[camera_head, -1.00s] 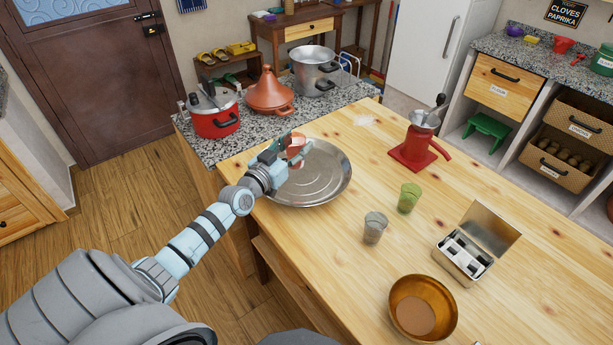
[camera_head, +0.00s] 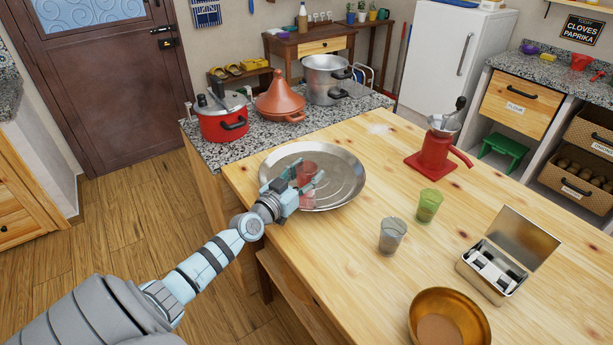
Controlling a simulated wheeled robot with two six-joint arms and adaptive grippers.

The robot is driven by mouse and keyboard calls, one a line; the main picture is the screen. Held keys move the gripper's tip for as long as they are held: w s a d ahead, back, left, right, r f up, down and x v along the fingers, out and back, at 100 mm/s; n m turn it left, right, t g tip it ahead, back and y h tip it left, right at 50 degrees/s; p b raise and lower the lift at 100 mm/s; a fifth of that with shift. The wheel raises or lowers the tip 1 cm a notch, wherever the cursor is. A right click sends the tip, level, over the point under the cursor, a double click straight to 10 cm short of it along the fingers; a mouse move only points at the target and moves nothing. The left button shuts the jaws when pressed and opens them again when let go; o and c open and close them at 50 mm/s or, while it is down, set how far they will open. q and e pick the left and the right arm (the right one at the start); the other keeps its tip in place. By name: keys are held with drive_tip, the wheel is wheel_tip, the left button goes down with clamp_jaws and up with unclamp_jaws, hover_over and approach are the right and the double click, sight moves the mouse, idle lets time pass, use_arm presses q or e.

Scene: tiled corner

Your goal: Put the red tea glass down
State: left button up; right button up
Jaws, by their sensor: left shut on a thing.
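The red tea glass (camera_head: 307,170) is a small translucent red glass over the wide round metal tray (camera_head: 342,188). My left gripper (camera_head: 303,183) is shut on it, its fingers hiding part of the glass. A reddish patch also shows below the fingers; I cannot tell whether it is the glass's lower part or its reflection. I cannot tell whether the glass touches the tray. The tray lies at the table's left end. My right gripper is not in view.
On the wooden table (camera_head: 350,255) stand a green glass (camera_head: 428,206), a grey glass (camera_head: 391,237), a red grinder (camera_head: 432,155), an open metal box (camera_head: 495,268) and an amber bowl (camera_head: 448,318). A red pot (camera_head: 222,124) and a tagine (camera_head: 279,103) stand on the granite counter behind.

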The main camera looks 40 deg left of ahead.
use_arm(q)
drive_tip(key=o, duration=1.3)
drive_tip(key=shift+o, duration=0.2)
drive_tip(key=shift+r+p, duration=0.2)
drive_tip(key=shift+p, duration=0.1)
drive_tip(key=s+p, duration=0.3)
drive_tip(key=s, duration=0.9)
drive_tip(key=shift+d, duration=0.3)
drive_tip(key=shift+f, duration=0.1)
drive_tip(key=shift+s, duration=0.1)
